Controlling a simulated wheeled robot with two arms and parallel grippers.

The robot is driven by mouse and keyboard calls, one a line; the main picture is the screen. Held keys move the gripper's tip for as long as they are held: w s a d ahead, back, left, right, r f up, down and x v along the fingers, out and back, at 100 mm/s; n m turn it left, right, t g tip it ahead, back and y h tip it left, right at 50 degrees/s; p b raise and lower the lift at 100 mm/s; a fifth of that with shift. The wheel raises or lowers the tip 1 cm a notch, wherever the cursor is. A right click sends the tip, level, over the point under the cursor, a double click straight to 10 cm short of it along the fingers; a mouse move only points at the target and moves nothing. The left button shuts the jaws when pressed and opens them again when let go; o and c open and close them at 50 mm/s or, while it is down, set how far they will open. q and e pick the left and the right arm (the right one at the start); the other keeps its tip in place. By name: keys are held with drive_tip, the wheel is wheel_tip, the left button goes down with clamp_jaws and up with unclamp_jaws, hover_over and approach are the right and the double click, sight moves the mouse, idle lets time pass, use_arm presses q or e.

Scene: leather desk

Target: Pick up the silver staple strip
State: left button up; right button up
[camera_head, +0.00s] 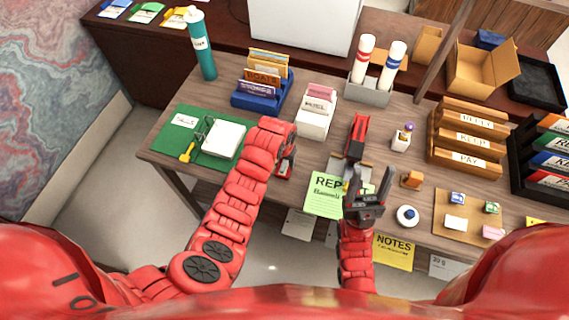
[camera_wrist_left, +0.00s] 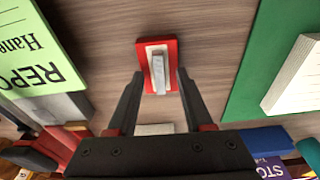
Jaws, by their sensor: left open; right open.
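A silver staple strip (camera_wrist_left: 158,72) lies on a small red pad (camera_wrist_left: 171,47) on the wooden desk, seen in the left wrist view. My left gripper (camera_wrist_left: 160,76) is open, with one finger on each side of the strip in that view; I cannot tell whether they touch it. In the head view my left gripper (camera_head: 288,160) points down at the desk and its arm hides most of that spot. My right gripper (camera_head: 368,200) is open and empty, over the front edge by the green report sheet (camera_head: 322,195).
A red stapler (camera_head: 357,135) stands behind the report sheet. A green mat (camera_head: 180,150) with a white paper stack (camera_head: 222,139) is left of my left arm. A white box (camera_head: 315,118) and a blue file holder (camera_head: 262,98) stand behind it. Wooden labelled trays (camera_head: 465,140) stand at right.

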use_arm(q)
clamp_jaws()
drive_tip(key=shift+r, duration=0.1)
idle(0.4)
